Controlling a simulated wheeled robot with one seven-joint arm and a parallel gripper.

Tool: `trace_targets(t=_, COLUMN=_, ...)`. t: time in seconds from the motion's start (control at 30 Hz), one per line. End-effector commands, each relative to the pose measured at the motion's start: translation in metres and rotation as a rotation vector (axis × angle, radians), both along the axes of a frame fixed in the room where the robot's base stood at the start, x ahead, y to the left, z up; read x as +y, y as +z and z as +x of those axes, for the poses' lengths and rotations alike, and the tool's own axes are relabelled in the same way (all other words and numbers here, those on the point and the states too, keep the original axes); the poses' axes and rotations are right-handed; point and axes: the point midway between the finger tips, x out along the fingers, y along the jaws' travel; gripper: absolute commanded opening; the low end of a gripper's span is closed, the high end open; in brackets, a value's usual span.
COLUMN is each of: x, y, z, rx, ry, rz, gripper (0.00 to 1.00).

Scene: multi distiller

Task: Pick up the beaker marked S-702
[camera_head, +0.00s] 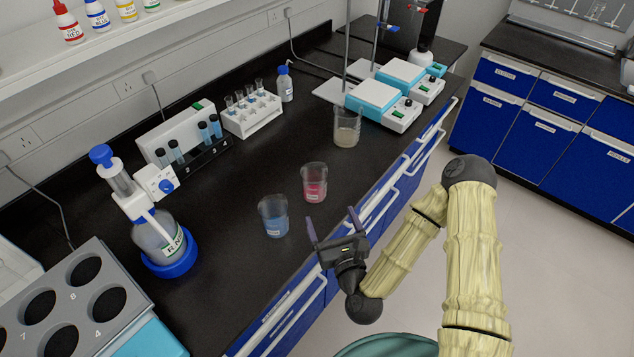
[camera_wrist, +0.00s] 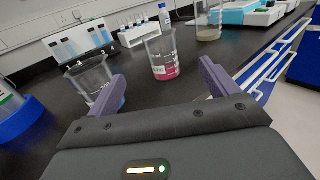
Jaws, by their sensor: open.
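Three glass beakers stand upright on the black bench. One holds blue liquid (camera_head: 273,216), one holds pink liquid (camera_head: 314,183), and one farther back holds cloudy beige liquid (camera_head: 346,128). Their labels are too small to read, so I cannot tell which is S-702. My gripper (camera_head: 332,221) is open and empty at the bench's front edge, apart from the beakers. In the wrist view, the pink beaker (camera_wrist: 162,60) shows between the fingers, farther out. The blue beaker (camera_wrist: 88,76) is partly hidden behind the left finger, and the beige beaker (camera_wrist: 209,24) is at the top.
A dispenser bottle with a blue base (camera_head: 166,245) stands left of the blue beaker. A test-tube rack (camera_head: 250,117) and an instrument with vials (camera_head: 185,140) are behind. Hotplate stirrers (camera_head: 380,100) stand at the back right. Drawer handles (camera_head: 380,205) line the bench front.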

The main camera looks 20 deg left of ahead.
Motion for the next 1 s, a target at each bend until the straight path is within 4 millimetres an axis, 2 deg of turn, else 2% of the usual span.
trace_targets(t=0.17, x=0.003, y=-0.001, z=0.004, rx=-0.004, ry=0.001, rz=0.000, gripper=0.86)
trace_targets(t=0.37, x=0.013, y=-0.003, z=0.024, rx=-0.006, ry=-0.004, rz=0.002, gripper=0.86)
trace_targets(t=1.0, x=0.020, y=-0.004, z=0.041, rx=-0.005, ry=-0.008, rz=0.002, gripper=0.86)
